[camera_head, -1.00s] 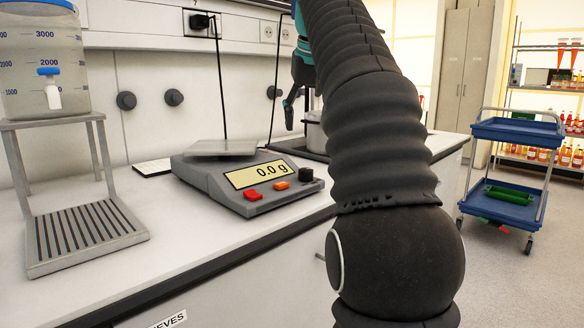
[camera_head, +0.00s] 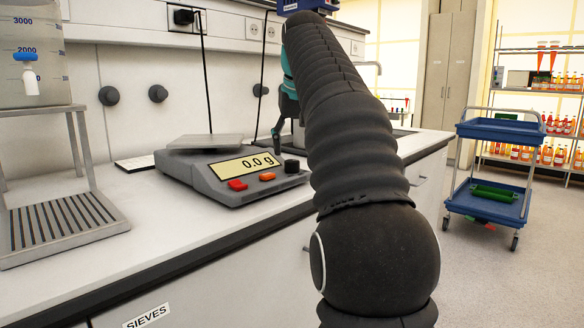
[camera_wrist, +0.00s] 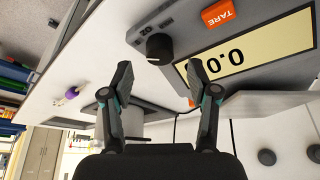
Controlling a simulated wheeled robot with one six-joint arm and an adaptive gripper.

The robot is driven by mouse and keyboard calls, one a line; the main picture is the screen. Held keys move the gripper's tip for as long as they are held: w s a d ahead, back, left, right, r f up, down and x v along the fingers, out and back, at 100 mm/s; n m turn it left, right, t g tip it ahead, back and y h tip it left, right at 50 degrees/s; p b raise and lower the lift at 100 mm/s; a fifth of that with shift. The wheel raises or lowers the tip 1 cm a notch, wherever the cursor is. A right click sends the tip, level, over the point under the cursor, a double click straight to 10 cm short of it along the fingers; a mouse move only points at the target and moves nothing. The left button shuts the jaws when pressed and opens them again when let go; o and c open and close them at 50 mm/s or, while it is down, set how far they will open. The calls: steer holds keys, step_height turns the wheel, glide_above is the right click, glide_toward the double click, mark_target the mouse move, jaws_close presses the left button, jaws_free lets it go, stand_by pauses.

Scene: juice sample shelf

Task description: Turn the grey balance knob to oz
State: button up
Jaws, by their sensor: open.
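The balance (camera_head: 225,190) stands on the white bench and its display (camera_head: 245,166) reads 0.0 g. Its round knob (camera_head: 291,166) looks dark grey to black and sits at the right end of the front panel. In the wrist view the knob (camera_wrist: 159,47) lies beyond the fingertips, roughly between them in the picture. My gripper (camera_wrist: 160,80) is open and empty, with a gap between it and the knob. In the head view a finger shows just above and behind the knob; my arm hides the rest.
Red and orange buttons (camera_head: 267,177) sit left of the knob. A metal weighing plate (camera_head: 205,141) tops the balance. A water container (camera_head: 35,55) on a metal stand is at the left. A blue trolley (camera_head: 490,200) stands on the floor at right.

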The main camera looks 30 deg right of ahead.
mark_target(292, 161)
steer(key=shift+b+x, duration=0.45)
steer(key=shift+x, duration=1.5)
jaws_close()
